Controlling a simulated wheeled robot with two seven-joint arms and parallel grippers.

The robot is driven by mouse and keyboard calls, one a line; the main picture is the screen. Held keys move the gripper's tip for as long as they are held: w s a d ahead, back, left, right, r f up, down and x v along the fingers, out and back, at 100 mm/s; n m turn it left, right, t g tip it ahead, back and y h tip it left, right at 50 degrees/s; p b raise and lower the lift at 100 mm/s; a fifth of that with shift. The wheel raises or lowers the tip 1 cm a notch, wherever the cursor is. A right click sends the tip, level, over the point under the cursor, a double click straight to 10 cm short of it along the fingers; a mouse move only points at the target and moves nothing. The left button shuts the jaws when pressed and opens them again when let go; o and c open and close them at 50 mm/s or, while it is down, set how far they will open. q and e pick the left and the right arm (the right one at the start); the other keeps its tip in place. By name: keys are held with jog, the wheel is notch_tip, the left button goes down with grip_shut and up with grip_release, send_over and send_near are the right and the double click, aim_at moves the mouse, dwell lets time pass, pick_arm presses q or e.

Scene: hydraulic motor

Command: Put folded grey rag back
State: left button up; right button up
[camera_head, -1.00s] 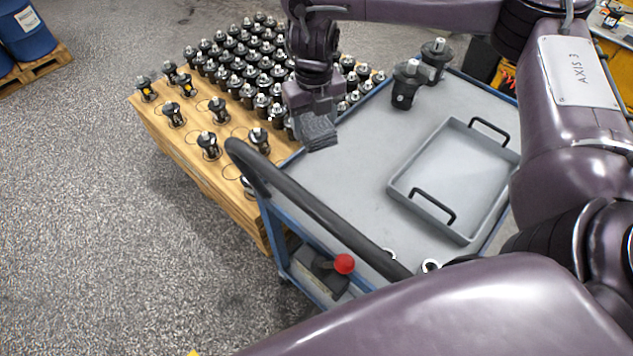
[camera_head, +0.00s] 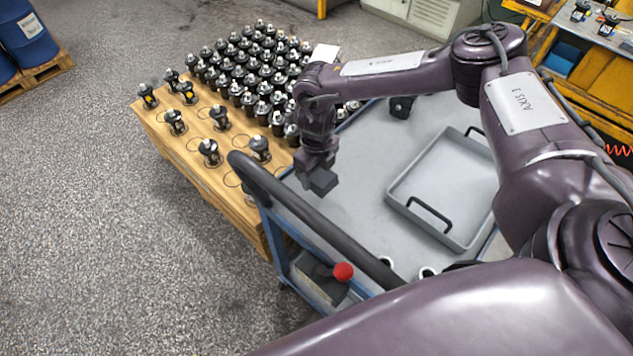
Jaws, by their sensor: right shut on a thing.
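My right gripper (camera_head: 318,170) hangs pointing down over the left side of the blue-framed cart (camera_head: 345,200). It is shut on a small dark grey block-like bundle, the folded grey rag (camera_head: 322,183). The rag appears held above the grey cart top, but its exact height is hard to tell. The fingers are mostly hidden by the gripper body and the rag. My left gripper is not in view.
A grey tray (camera_head: 398,190) with black handles lies on the cart. The black push handle (camera_head: 310,215) runs along the near side, with a red knob (camera_head: 343,272) below. A wooden pallet (camera_head: 180,150) with many black motors stands at left.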

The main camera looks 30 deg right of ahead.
notch_tip(320, 180, down, 5)
jog(key=shift+f, duration=0.35)
jog(key=shift+f, duration=0.15)
jog(key=o, duration=0.9)
jog(key=shift+o, duration=0.2)
